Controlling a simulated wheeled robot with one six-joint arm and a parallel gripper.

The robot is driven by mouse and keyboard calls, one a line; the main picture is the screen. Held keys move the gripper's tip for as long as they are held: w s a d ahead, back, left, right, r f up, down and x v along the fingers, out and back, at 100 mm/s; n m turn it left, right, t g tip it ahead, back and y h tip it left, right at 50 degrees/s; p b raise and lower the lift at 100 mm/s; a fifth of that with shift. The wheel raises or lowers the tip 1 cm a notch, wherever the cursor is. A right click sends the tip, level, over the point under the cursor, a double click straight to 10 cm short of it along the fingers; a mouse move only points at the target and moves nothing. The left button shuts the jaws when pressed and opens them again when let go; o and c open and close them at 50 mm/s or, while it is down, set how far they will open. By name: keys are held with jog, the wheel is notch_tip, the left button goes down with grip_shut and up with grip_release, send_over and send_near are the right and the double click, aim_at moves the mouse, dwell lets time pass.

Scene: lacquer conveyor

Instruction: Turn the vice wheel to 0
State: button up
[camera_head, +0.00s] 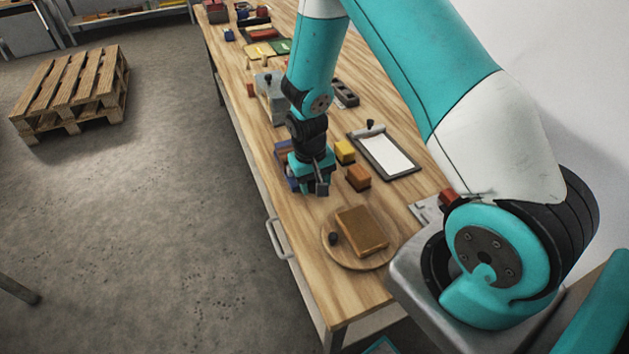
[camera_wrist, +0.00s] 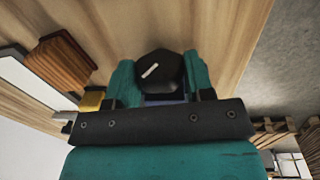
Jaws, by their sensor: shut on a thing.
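My gripper (camera_head: 312,178) is low over the near part of the bench, pointing down. In the wrist view its two teal fingers (camera_wrist: 158,88) are shut on a dark, faceted knob with a short white mark, which looks like the vice wheel (camera_wrist: 157,68). The white mark runs at a slant. A blue body (camera_head: 285,154), apparently the vice, shows beside and behind my gripper, mostly hidden by it. Any scale or 0 mark cannot be made out.
A yellow block (camera_head: 345,151) and an orange-brown block (camera_head: 358,178) stand close right of my gripper. A clipboard (camera_head: 410,172) lies beyond them. A round board (camera_head: 340,258) bearing a brown block (camera_head: 362,232) is nearer. A grey device (camera_head: 273,100) stands farther back.

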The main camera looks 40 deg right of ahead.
jog(key=h, duration=0.2)
jog(key=h+b, duration=0.1)
jog(key=h, duration=0.1)
jog(key=shift+a+f+g, duration=0.15)
jog(key=shift+a+g, duration=0.2)
jog(key=shift+g, duration=0.05)
jog(key=shift+w+a+g+h+b, duration=0.1)
jog(key=shift+g+h+b, duration=0.55)
jog(key=shift+h, duration=1.45)
jog(key=shift+t, duration=0.25)
jog(key=o, duration=0.9)
jog(key=shift+f, duration=0.1)
